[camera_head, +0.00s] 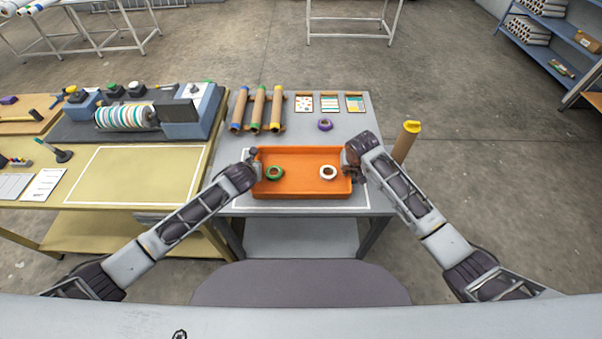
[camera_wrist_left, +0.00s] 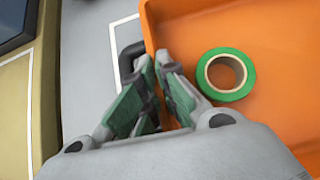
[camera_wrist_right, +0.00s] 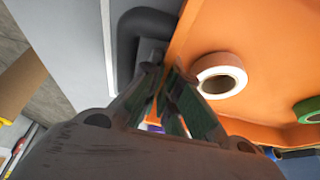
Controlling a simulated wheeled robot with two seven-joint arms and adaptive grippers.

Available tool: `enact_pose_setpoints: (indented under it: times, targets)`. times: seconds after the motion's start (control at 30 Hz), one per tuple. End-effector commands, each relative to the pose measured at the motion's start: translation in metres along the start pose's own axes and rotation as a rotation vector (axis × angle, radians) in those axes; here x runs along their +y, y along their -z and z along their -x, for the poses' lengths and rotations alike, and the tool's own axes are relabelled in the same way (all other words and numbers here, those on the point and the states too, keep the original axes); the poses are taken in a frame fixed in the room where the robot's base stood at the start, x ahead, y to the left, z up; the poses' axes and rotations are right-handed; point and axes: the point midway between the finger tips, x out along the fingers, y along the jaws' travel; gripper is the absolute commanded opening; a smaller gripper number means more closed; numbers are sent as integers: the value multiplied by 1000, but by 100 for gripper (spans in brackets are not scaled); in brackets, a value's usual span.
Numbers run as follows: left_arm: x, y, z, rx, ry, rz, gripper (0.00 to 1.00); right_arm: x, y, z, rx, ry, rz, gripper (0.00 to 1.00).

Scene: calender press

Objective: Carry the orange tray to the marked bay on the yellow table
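The orange tray (camera_head: 300,187) is at the front of the grey table, over a white outline there. It holds a green tape roll (camera_head: 274,173) and a white tape roll (camera_head: 328,172). My left gripper (camera_wrist_left: 154,62) is at the tray's left wall, beside a dark handle (camera_wrist_left: 128,58), its fingers close together on the wall. My right gripper (camera_wrist_right: 162,74) is at the right wall beside the other dark handle (camera_wrist_right: 128,45), with the wall between its fingers. The marked bay (camera_head: 135,175) is an empty white rectangle on the yellow table (camera_head: 50,215).
A roller press (camera_head: 130,115) stands behind the bay. Several rolls (camera_head: 258,108), cards (camera_head: 330,103) and a purple tape roll (camera_head: 325,125) lie behind the tray on the grey table (camera_head: 225,165). A yellow-capped tube (camera_head: 408,140) stands at the right. A pen stand (camera_head: 62,155) is left of the bay.

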Motion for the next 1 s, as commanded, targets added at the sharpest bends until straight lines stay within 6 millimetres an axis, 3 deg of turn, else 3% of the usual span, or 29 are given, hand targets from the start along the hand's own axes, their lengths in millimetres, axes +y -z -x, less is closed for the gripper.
enact_pose_setpoints:
  times: [1.0]
  targets:
    - [0,-28,28,-1,0,0,0,0,16,36,1,0,0,0]
